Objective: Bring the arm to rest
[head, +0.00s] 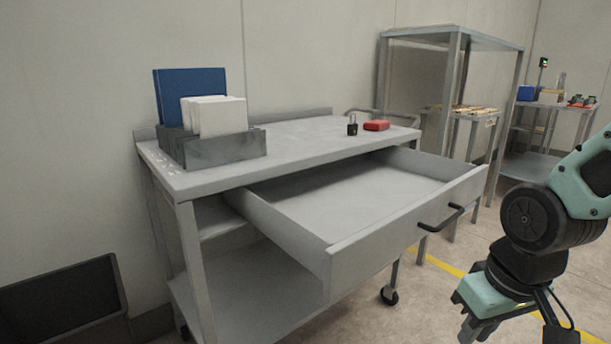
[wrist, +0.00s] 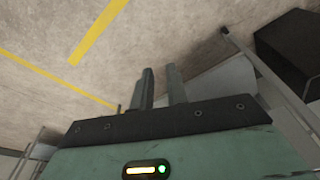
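My arm comes in from the right edge of the head view, bent downward. My gripper (head: 478,330) is low at the bottom right, in front of and to the right of the cart's open drawer (head: 405,225), and apart from it. In the wrist view my gripper (wrist: 159,76) shows two fingers with a narrow gap between them and nothing held. Behind the fingers is mostly bare floor. The fingertips are partly cut off by the lower edge of the head view.
The drawer sticks out of the grey cart (head: 310,140) and looks empty; its black handle (head: 440,217) faces my arm. A padlock (head: 352,126), a red case (head: 376,126) and a grey file holder (head: 215,150) stand on top. A shelf rack (head: 455,90) is behind. Floor around the gripper is clear.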

